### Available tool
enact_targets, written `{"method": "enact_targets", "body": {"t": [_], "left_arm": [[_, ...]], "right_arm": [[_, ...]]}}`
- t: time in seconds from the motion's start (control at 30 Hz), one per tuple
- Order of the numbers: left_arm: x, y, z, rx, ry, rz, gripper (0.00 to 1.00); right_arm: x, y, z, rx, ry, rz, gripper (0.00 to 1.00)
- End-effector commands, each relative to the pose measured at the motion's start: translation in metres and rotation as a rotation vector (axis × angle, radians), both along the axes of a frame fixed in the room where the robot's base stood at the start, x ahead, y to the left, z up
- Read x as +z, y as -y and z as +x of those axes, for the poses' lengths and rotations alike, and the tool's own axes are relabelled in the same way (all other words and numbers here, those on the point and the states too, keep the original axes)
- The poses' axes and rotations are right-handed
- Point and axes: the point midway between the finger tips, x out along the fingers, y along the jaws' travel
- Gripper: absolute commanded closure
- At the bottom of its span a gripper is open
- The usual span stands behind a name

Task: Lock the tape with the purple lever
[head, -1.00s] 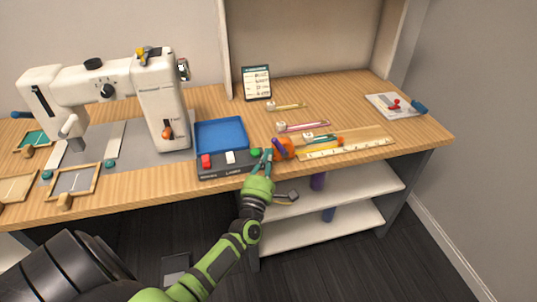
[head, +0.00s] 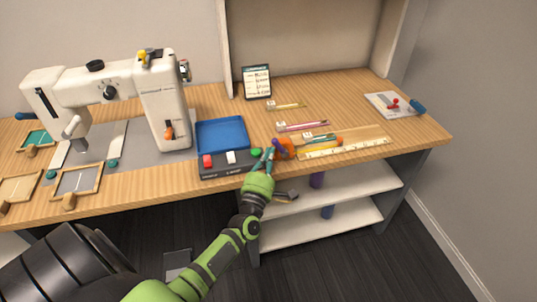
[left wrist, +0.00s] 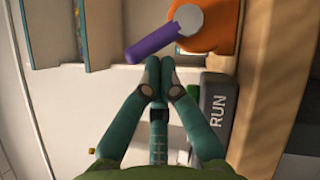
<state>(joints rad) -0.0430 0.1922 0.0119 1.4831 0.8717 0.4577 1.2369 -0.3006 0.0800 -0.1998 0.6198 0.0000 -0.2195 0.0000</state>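The orange tape measure (head: 287,149) lies near the table's front edge, at the left end of a pale ruled board (head: 350,146). Its purple lever (head: 276,146) sticks out on the left side. In the left wrist view the lever (left wrist: 150,45) slants down from a grey round pivot on the orange case (left wrist: 215,32). My left gripper (head: 263,158) is just in front of the lever. In the wrist view its teal fingertips (left wrist: 160,64) meet just below the lever's free end, with nothing seen between them. Contact with the lever is unclear. My right gripper is not in view.
A dark control box (head: 225,170) with red, white and green buttons stands close left of the gripper; its RUN label (left wrist: 217,107) shows beside the fingers. A blue tray (head: 221,135) and sewing machine (head: 160,105) are further left. Pencil-like items lie behind the tape.

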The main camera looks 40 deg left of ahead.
Motion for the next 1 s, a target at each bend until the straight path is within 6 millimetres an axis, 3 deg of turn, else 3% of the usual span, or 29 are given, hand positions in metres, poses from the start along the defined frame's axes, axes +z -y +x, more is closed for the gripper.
{"method": "enact_targets", "body": {"t": [0.57, 1.0], "left_arm": [[0.011, 0.002, 0.002, 0.001, -0.103, 0.087, 1.00], [0.029, 0.009, 0.010, 0.000, -0.321, 0.270, 1.00]], "right_arm": [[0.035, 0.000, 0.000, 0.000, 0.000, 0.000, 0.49], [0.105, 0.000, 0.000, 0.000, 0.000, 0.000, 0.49]]}}
